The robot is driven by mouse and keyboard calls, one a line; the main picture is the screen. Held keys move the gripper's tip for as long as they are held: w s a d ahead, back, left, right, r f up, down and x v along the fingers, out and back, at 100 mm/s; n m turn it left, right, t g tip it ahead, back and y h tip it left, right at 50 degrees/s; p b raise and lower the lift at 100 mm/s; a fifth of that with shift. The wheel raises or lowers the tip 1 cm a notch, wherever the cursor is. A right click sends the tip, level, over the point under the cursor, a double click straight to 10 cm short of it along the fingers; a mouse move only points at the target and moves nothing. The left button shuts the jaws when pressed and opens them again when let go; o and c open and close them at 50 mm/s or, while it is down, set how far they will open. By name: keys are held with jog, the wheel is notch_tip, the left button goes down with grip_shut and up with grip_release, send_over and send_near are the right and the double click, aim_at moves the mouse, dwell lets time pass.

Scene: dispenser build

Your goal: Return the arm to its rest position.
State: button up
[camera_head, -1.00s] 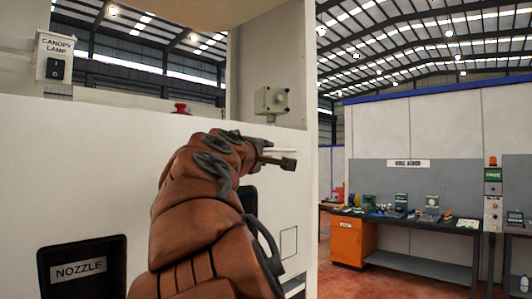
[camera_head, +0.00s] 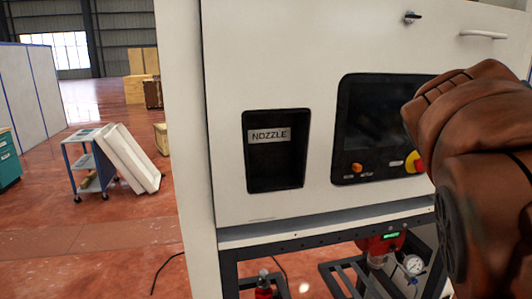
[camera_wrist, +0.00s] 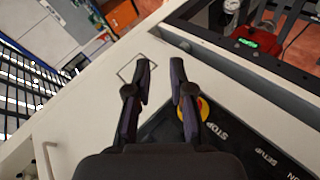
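My arm (camera_head: 480,160), in a brown cover, stands bent at the right edge of the head view, in front of the white dispenser cabinet (camera_head: 270,60). My gripper is outside the head view. In the wrist view my gripper (camera_wrist: 161,66) has two dark fingers set apart with a gap between them. It holds nothing. Below and behind the fingers lies the cabinet's black panel with the yellow stop button (camera_wrist: 194,108). I cannot tell how far the fingers are from the panel.
The dark nozzle recess (camera_head: 274,165) and the control panel (camera_head: 375,125) are on the cabinet front. A red device (camera_head: 381,243) and a gauge (camera_head: 413,264) sit in the frame below. A blue cart (camera_head: 84,165) with a leaning white panel (camera_head: 128,158) stands left. The floor between is clear.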

jog(key=s+a+f+g+y, duration=0.1)
jog(key=s+a+f+y, duration=0.1)
jog(key=s+a+f, duration=0.35)
jog(key=s+a+f+m+g+y, duration=0.1)
jog(key=s+a+f+g+y, duration=0.15)
jog(key=f, duration=0.55)
jog(key=s+a+f+y, duration=0.1)
jog(key=s+a+f, duration=0.25)
jog(key=f, duration=0.35)
jog(key=s+a+f+g+y, duration=0.2)
jog(key=s+a+f, duration=0.3)
jog(key=s, duration=0.2)
jog(key=s+a+f+g+y+b, duration=0.1)
jog(key=s+a+f+g, duration=0.1)
jog(key=s+a+f, duration=0.3)
jog(key=s, duration=0.3)
jog(key=shift+f+y, duration=0.2)
jog(key=shift+y, duration=0.15)
jog(key=shift+a, duration=0.1)
